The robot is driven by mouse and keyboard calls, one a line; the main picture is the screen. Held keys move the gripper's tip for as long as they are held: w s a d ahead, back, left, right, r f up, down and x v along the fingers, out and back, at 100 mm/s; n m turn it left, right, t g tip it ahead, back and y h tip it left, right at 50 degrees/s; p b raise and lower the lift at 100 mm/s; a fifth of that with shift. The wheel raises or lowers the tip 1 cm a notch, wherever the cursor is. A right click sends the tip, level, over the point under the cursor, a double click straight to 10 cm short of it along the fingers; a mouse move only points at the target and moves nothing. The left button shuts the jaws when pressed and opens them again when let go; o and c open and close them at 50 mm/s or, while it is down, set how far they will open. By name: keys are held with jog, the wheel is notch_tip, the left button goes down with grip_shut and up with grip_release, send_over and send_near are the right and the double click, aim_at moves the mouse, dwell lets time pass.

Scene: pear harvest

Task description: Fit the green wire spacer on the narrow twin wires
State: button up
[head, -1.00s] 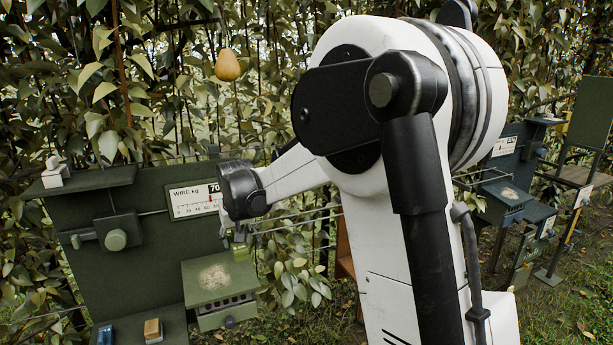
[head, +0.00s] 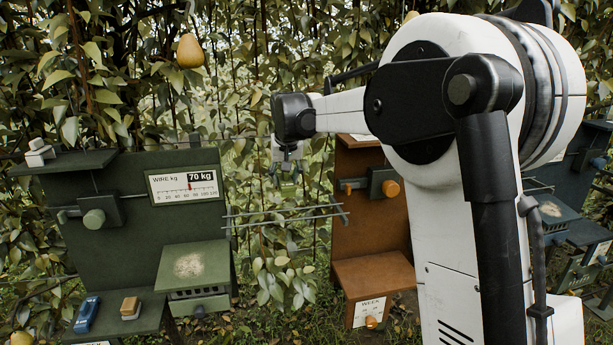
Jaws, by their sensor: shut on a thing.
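My gripper (head: 286,172) hangs below my wrist, in front of the leaves and between the green and brown stations. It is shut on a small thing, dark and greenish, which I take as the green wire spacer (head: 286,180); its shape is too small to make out. The twin wires (head: 285,216) run nearly level between the green station and the brown one, close together. The gripper is above them in the picture, apart from them. I cannot tell which wires are the narrow pair.
The green station (head: 130,205) at left bears a gauge (head: 183,186) reading 70 kg, a knob (head: 94,217), a blue block (head: 86,314) and a tan block (head: 130,307). The brown station (head: 365,240) stands right of the wires. A pear (head: 190,51) hangs at upper left.

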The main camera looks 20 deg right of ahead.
jog(key=shift+d, duration=0.1)
jog(key=shift+a+f, duration=0.25)
jog(key=shift+f, duration=0.2)
jog(key=shift+d+f+b, duration=0.1)
jog(key=shift+f+b, duration=1.4)
jog(key=shift+f, duration=1.3)
jog(key=shift+f+b, duration=1.8)
jog(key=shift+f, duration=0.45)
dwell(2.1)
jog(key=o, duration=1.2)
